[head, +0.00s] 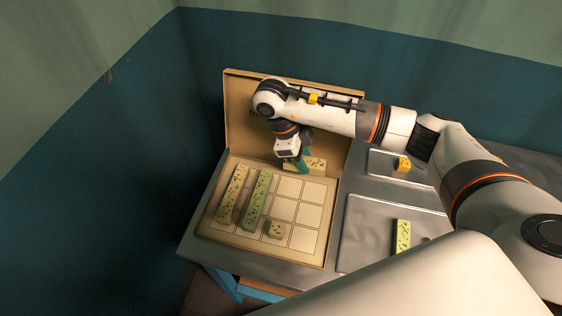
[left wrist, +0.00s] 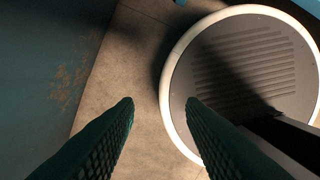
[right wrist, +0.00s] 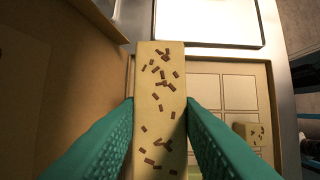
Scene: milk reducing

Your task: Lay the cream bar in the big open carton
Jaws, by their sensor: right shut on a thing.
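The big open carton (head: 313,216) lies on the grey counter, its lid raised at the back and its floor marked in a grid. My right gripper (head: 300,163) is shut on a cream bar with brown flecks (head: 317,165), at the carton's back edge by the lid. In the right wrist view the cream bar (right wrist: 160,105) is squeezed between the teal fingers, with the grid beyond it; its height is hard to tell. My left gripper (left wrist: 158,108) is open and empty above the floor, away from the counter.
In the carton, another cream bar (head: 233,194) and a green bar (head: 257,200) lie at the left, with a small cream piece (head: 275,229) near the front. The right-hand cells are bare. Metal trays at the right hold a yellow piece (head: 402,164) and a green bar (head: 402,236).

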